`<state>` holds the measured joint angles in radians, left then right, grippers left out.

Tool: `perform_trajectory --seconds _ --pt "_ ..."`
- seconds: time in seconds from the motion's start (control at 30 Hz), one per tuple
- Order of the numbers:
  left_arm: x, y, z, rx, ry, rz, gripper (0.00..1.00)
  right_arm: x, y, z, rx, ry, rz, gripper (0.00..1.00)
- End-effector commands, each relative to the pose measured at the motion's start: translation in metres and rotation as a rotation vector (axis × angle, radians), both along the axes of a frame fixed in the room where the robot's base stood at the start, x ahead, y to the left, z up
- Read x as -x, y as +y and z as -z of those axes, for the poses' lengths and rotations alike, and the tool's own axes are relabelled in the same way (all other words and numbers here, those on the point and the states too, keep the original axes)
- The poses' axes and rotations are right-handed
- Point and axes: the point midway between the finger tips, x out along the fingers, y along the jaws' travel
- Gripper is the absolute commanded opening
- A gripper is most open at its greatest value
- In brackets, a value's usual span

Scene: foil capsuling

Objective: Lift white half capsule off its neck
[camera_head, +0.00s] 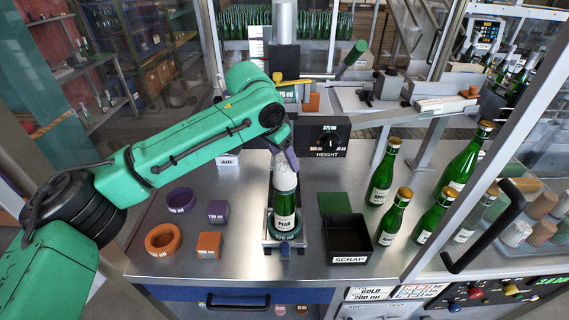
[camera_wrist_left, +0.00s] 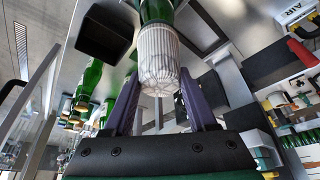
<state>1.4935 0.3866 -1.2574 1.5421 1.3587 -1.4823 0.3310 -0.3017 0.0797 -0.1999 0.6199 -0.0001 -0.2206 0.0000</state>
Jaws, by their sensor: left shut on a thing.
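A green bottle labelled PEAR (camera_head: 285,222) stands upright in the holder (camera_head: 284,241) in the middle of the bench. A white ribbed capsule (camera_head: 281,181) covers its neck, and it also shows in the left wrist view (camera_wrist_left: 158,55). My left gripper (camera_head: 291,159) reaches down to the bottle top. In the left wrist view, the purple fingers of my left gripper (camera_wrist_left: 160,85) stand on both sides of the capsule, closed on it. The capsule still sits against the green glass. My right gripper is in neither view.
A black SCRAP bin (camera_head: 347,250) stands right of the holder. Several capped green bottles (camera_head: 397,215) stand further right. Orange (camera_head: 163,239) and purple rings (camera_head: 180,199) and blocks (camera_head: 209,244) lie left. The HEIGHT dial box (camera_head: 329,138) is behind.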

Motion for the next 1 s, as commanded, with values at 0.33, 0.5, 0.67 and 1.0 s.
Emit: perform_trajectory --seconds 0.33,0.5,0.67,1.0 --pt "0.000 -0.002 -0.068 0.004 -0.006 0.001 0.40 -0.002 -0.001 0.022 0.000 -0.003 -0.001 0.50" --pt "0.001 -0.002 -0.118 0.003 -0.002 0.001 0.40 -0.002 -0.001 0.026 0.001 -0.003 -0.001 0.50" --pt "0.001 -0.002 -0.169 0.002 -0.002 0.002 0.39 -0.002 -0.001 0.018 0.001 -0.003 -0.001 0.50" --pt "0.000 -0.001 -0.180 0.001 0.001 0.003 0.39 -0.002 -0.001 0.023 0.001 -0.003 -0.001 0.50"
